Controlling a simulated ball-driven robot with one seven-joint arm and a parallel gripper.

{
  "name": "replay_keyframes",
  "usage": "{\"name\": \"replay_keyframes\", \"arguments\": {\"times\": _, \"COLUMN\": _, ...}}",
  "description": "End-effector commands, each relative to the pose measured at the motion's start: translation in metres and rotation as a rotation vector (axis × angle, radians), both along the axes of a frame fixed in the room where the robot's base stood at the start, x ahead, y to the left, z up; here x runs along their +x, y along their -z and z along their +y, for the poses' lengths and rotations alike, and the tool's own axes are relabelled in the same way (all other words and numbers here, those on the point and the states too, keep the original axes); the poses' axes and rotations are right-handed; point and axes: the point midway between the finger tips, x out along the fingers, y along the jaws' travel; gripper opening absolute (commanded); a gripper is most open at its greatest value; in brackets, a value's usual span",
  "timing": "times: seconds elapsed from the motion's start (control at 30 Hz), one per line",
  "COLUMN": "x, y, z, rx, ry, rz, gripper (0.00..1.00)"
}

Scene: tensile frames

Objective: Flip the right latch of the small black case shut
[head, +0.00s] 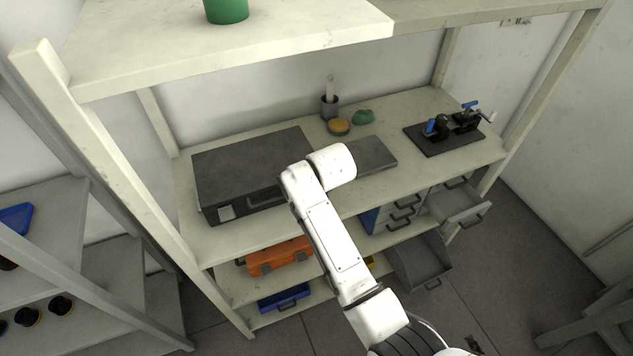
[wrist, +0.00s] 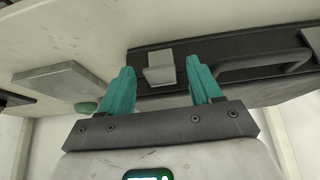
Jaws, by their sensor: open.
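The small black case (head: 250,165) lies flat on the shelf, lid down, its front with the handle and latches facing me. In the head view its left latch (head: 226,212) shows as a pale plate; my arm hides the right latch. The wrist view looks from the opposite way up and shows the case (wrist: 215,48) with its right latch (wrist: 160,66), a grey block standing out from the front. My gripper (wrist: 160,72) is open and empty, its teal fingers on either side of this latch in the picture. I cannot tell whether they touch it.
A grey slab (head: 370,155) lies right of the case; it also shows in the wrist view (wrist: 62,80). A black fixture (head: 445,137) is far right. An upper shelf (head: 230,50) overhangs.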

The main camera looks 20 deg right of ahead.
Motion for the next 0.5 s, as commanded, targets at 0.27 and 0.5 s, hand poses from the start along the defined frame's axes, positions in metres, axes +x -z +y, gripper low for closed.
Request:
{"name": "replay_keyframes", "arguments": {"times": 0.27, "x": -0.024, "y": -0.043, "z": 0.0, "rx": 0.0, "ry": 0.0, "rz": -0.004, "gripper": 0.64}}
{"name": "replay_keyframes", "arguments": {"times": 0.5, "x": -0.039, "y": -0.07, "z": 0.0, "rx": 0.0, "ry": 0.0, "rz": -0.002, "gripper": 0.64}}
